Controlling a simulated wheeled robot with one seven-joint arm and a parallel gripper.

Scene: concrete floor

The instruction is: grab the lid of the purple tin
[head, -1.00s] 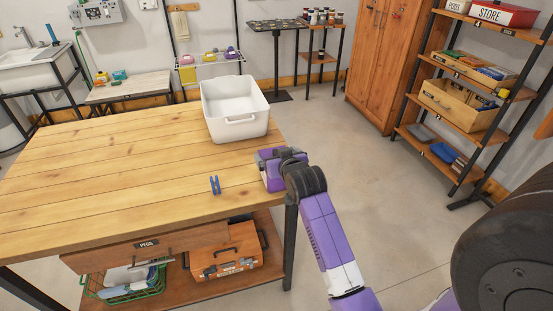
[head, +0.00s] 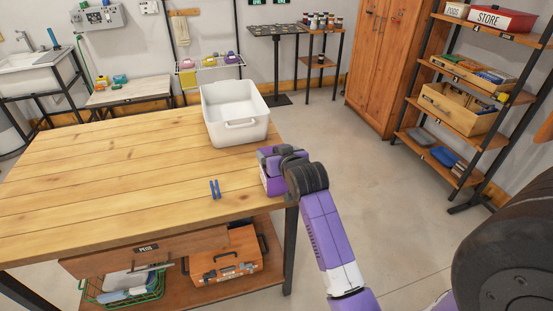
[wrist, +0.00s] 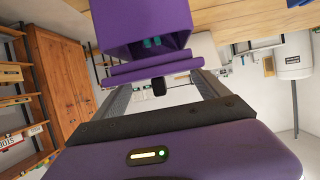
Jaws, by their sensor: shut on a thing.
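The purple tin (wrist: 122,30) is at the top of the wrist view. Its open mouth shows, with small teal things inside. The purple lid (wrist: 150,70) is seen nearly edge-on just below it, with a dark knob (wrist: 158,88) facing my palm. A narrow gap seems to separate lid and tin. My gripper (wrist: 157,84) has its two dark fingers on either side of the lid, shut on it. In the head view, my gripper (head: 271,165) is at the table's right edge, where purple parts overlap and the tin is hard to tell apart.
A white bin (head: 234,128) stands behind my gripper on the wooden table (head: 100,170). A blue clothespin-like item (head: 215,189) lies to its left. An orange case (head: 225,265) and green basket (head: 125,290) sit below. Floor to the right is clear.

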